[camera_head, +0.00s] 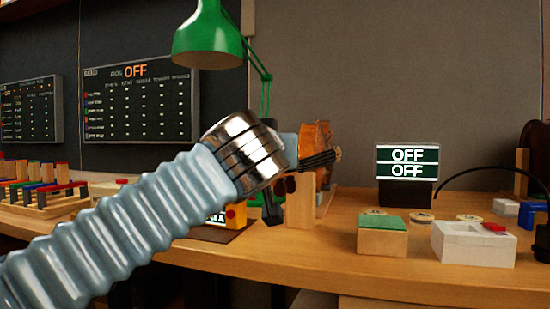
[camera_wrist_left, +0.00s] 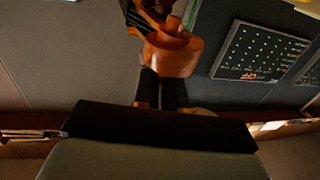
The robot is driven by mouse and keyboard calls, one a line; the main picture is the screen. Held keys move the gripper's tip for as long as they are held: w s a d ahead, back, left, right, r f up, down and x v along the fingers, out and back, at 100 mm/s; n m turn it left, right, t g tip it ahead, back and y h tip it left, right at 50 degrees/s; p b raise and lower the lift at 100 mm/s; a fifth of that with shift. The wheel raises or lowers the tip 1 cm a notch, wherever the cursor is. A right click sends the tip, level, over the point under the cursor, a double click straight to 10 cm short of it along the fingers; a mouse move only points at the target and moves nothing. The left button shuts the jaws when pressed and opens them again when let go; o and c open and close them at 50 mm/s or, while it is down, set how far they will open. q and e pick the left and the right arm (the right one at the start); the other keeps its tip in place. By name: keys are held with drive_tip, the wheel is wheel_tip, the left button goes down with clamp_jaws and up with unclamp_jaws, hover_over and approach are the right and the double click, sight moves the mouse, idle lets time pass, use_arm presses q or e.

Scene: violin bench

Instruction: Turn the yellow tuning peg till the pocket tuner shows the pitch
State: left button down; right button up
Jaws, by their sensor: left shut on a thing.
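The violin (camera_head: 316,140) stands in a wooden holder at the middle of the bench, its strings and dark pegs toward my left arm. In the left wrist view its orange pegbox end (camera_wrist_left: 172,52) is at the top centre. My left gripper (camera_wrist_left: 161,82) has its two dark fingers close together at this end, shut on a tuning peg. The fingers hide the peg, and I cannot see its yellow colour. A yellow-edged device with a lit green screen (camera_head: 216,219), perhaps the pocket tuner, is mostly hidden behind my arm. My right gripper is out of view.
A display (camera_head: 407,163) reads OFF on two lines. A wall board (camera_head: 140,105) also shows OFF. A green lamp (camera_head: 208,38) hangs above my arm. A green-topped block (camera_head: 382,235) and white box (camera_head: 473,243) stand at right; a peg rack (camera_head: 45,200) is at left.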

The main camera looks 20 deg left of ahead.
use_arm(q)
drive_tip(key=shift+a+m+h, duration=0.1)
drive_tip(key=shift+m+h, duration=0.5)
drive_tip(key=shift+h, duration=0.4)
drive_tip(key=c, duration=1.5)
unclamp_jaws()
drive_tip(key=shift+o, duration=0.2)
drive_tip(key=s+b, duration=0.2)
drive_tip(key=s, duration=1.1)
drive_tip(key=shift+s+d, duration=0.3)
drive_tip(key=shift+s, duration=0.1)
